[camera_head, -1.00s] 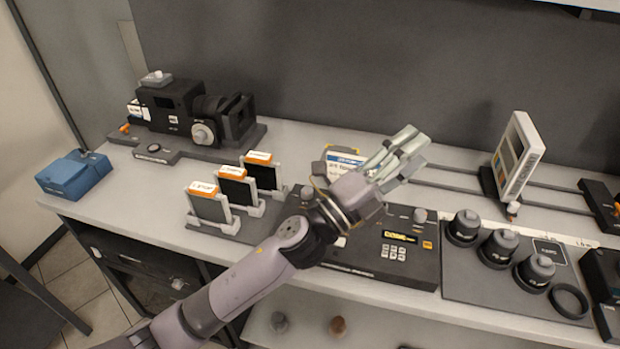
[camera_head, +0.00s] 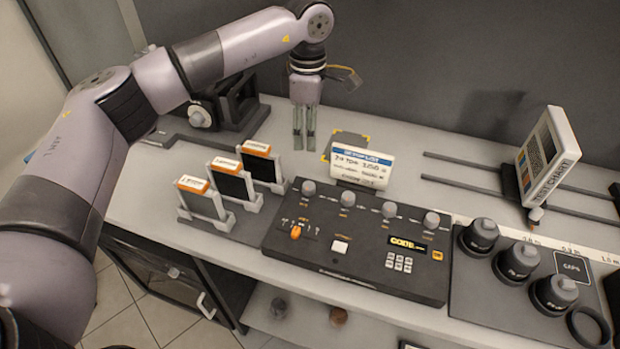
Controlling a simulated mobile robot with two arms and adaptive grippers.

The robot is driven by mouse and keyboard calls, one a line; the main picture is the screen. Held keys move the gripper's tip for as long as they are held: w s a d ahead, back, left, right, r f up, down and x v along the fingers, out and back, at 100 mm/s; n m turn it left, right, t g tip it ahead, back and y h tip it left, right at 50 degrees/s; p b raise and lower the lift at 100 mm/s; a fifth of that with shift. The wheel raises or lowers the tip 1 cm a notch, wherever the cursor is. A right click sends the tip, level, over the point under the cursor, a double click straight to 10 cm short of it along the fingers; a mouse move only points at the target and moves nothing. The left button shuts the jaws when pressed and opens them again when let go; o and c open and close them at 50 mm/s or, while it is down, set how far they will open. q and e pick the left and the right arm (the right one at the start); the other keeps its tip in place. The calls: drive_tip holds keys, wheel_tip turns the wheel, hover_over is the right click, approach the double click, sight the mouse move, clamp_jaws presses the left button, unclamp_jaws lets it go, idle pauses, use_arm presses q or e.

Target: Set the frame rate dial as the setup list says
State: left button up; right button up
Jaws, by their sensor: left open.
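The setup list (camera_head: 360,165) is a white card with a blue header, upright on a stand behind the black control panel (camera_head: 380,278). Its first line seems to begin with 24; the rest is hard to read. A row of several grey dials runs along the panel's back: the leftmost dial (camera_head: 308,189), then a second dial (camera_head: 347,199), a third dial (camera_head: 389,210) and a fourth dial (camera_head: 431,220). Their labels are too small to tell which sets frame rate. My left gripper (camera_head: 304,146) points down, open and empty, behind the leftmost dial and left of the list, apart from both.
The panel also has an orange switch (camera_head: 296,232), a white button and a lit display (camera_head: 407,243). Several orange-topped cards (camera_head: 262,164) stand left of it. Capped lenses (camera_head: 517,261) and a test chart (camera_head: 547,155) are at right. My arm partly covers the camera rig.

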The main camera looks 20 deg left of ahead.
sight(309, 185)
use_arm(q)
wheel_tip(309, 185, down, 15)
drive_tip(key=p, duration=0.4)
drive_tip(key=shift+f, duration=0.75)
drive_tip(key=shift+c, duration=0.3)
clamp_jaws()
